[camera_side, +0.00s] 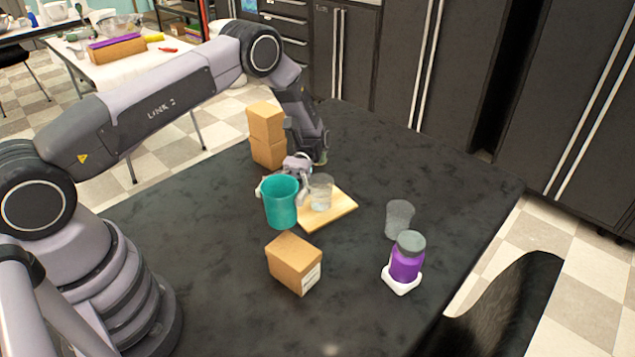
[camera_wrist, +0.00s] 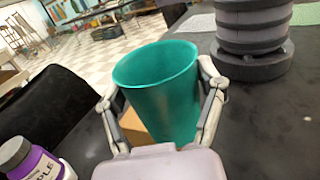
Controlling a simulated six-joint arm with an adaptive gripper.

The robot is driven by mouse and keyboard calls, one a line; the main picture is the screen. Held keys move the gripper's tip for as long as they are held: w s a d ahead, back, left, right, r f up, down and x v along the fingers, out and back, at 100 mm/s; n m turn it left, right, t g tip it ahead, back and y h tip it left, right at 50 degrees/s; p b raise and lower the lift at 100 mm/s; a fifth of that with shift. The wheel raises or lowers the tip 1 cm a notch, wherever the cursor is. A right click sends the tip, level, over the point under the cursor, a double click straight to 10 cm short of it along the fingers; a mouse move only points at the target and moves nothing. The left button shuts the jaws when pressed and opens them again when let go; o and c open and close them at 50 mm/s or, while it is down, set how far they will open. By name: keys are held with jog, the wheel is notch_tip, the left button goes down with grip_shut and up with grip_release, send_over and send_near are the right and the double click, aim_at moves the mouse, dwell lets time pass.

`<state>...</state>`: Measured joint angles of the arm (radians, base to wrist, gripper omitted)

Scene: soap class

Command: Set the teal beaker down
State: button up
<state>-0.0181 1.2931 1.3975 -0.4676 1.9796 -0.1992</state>
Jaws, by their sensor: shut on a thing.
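The teal beaker (camera_side: 281,203) is upright in the middle of the side view, in front of my gripper (camera_side: 281,187). My gripper is shut on it, with one finger on each side. In the wrist view the teal beaker (camera_wrist: 160,92) stands between the two fingers of my gripper (camera_wrist: 161,100), its open rim up. From the side view I cannot tell for certain whether its base touches the table. The far side of the beaker is hidden.
A clear beaker (camera_side: 321,192) stands on a wooden board (camera_side: 338,215) just right. A cardboard box (camera_side: 294,264) is close in front; stacked boxes (camera_side: 266,135) stand behind. A grey cup (camera_side: 399,218) and purple jar (camera_side: 406,262) are right. The table's left front (camera_side: 215,285) is clear.

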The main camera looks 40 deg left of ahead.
jog(key=w+d+r+n+t+h, duration=0.1)
jog(key=w+d+n+t+h, duration=0.6)
jog(key=w, duration=0.3)
jog(key=w+a+r+n+t+h, duration=0.1)
jog(key=w+a+r+n+t, duration=0.1)
jog(key=w+r+n+t, duration=0.55)
jog(key=w+a+r+n+t+h, duration=0.1)
jog(key=w+a+r+n+t, duration=0.3)
jog(key=w+t, duration=0.75)
jog(key=shift+w+d+f+m+g, duration=0.2)
jog(key=shift+w+d+f+g, duration=0.2)
jog(key=shift+f, duration=3.25)
jog(key=shift+w+d+f+m+g, duration=0.15)
jog(key=shift+w+d+f+g, duration=0.25)
jog(key=shift+f, duration=3.3)
jog(key=shift+w+d+f+m+g, duration=0.25)
jog(key=shift+d+f+g, duration=0.25)
jog(key=shift+f, duration=3.15)
jog(key=shift+f, duration=0.55)
jog(key=o, duration=1.2)
